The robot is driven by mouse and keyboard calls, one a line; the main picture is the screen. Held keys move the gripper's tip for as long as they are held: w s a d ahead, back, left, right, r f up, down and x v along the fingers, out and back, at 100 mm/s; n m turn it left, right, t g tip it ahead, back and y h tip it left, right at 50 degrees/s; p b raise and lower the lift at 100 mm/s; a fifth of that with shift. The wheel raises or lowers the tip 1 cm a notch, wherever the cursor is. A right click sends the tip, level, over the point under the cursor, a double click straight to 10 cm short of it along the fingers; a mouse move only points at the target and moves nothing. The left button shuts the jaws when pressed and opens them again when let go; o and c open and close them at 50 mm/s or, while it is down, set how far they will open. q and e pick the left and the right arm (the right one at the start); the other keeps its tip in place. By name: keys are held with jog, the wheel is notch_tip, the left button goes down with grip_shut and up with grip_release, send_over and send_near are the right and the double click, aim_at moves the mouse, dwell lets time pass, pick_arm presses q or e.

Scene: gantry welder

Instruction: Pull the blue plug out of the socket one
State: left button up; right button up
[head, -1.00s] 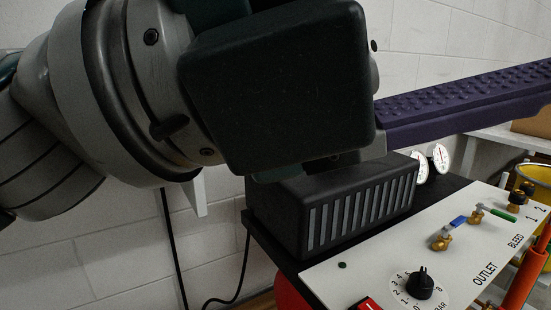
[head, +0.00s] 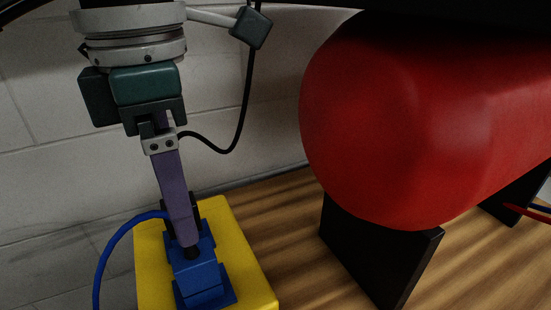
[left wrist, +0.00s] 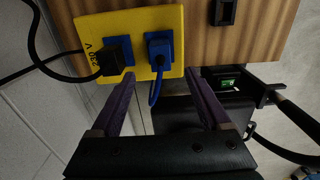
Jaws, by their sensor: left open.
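A yellow socket block (head: 240,265) lies on a wooden surface at the lower left of the head view. The blue plug (head: 193,275) with its blue cable is on this block, partly hidden by my finger. In the left wrist view the blue plug (left wrist: 159,48) sits in the right socket of the yellow block (left wrist: 90,25). A black plug (left wrist: 117,52) is in the socket beside it. My left gripper (head: 188,243) points down at the blue plug. Its purple fingers (left wrist: 161,75) are open, one to each side of the plug's cable; contact is unclear.
A large red cylinder (head: 400,120) on black supports (head: 375,255) stands right of the block. A white block wall (head: 40,180) is behind my arm. A black switch-like part (left wrist: 223,12) is on the wood. Bare wood (head: 310,260) lies between block and support.

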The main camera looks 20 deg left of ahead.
aim_at(192, 253)
pick_arm(q)
notch_tip(192, 253, down, 10)
jog(key=b, duration=0.4)
jog(key=shift+s+b, duration=0.1)
jog(key=shift+b, duration=0.2)
grip_shut()
dwell(0.4)
jog(key=shift+r, duration=0.2)
jog(key=shift+r+p, duration=2.55)
jog(key=shift+r, duration=0.25)
jog(key=shift+f, duration=0.15)
